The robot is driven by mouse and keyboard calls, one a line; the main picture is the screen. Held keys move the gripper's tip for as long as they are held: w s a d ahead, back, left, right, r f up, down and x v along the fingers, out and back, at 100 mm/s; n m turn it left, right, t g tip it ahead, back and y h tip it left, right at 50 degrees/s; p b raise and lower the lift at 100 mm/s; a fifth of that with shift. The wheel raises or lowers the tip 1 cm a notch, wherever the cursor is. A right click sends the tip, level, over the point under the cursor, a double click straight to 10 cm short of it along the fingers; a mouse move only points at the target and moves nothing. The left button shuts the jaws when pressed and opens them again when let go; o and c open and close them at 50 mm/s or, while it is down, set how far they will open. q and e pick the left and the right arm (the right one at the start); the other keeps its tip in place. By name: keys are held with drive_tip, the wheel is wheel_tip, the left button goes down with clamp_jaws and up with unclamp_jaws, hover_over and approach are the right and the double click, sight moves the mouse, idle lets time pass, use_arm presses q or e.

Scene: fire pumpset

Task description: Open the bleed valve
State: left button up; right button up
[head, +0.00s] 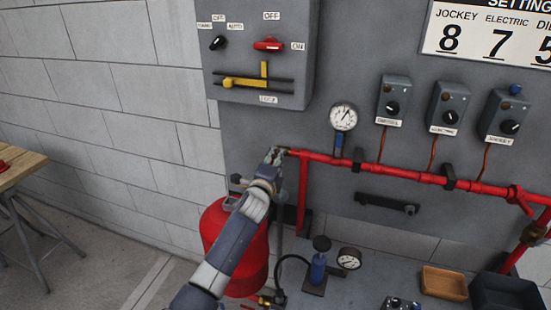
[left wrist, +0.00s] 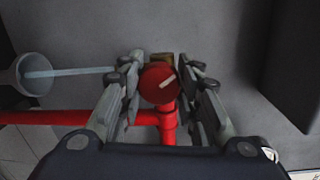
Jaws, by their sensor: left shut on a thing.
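The bleed valve's red round knob (left wrist: 158,84) shows in the left wrist view, with a short white mark on its face. A brass-coloured piece (left wrist: 162,58) sits just behind it. My left gripper (left wrist: 160,88) is shut on the knob, one finger on each side. In the head view my left gripper (head: 274,157) is at the left end of the red pipe (head: 365,166) and hides the knob. A pale blue straight strip (left wrist: 80,71) runs from beside the left finger to a grey funnel (left wrist: 32,75); I cannot tell whether it is water. My right gripper is not in view.
A pressure gauge (head: 343,117) stands above the pipe, right of my gripper. Several grey switch boxes (head: 447,105) hang further right. A control panel (head: 262,50) is above. A red tank (head: 238,245) stands below my arm. A wooden table (head: 20,168) is at left.

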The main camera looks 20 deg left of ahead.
use_arm(q)
drive_tip(key=n, duration=0.3)
drive_tip(key=n+h+p, duration=0.1)
drive_tip(key=n, duration=0.2)
drive_tip(key=shift+g, duration=0.3)
drive_tip(key=n+p, duration=0.1)
drive_tip(key=n, duration=0.3)
drive_tip(key=shift+f+n+h, duration=0.1)
drive_tip(key=shift+n+h, duration=0.2)
drive_tip(key=shift+n, duration=0.1)
drive_tip(key=n, duration=0.4)
drive_tip(key=shift+h+b, duration=0.3)
drive_tip(key=shift+h, duration=0.1)
drive_tip(key=n+b, duration=0.1)
drive_tip(key=n, duration=0.4)
drive_tip(key=shift+h, duration=0.4)
drive_tip(key=shift+n+b, duration=0.3)
drive_tip(key=shift+n, duration=0.1)
drive_tip(key=o, duration=1.1)
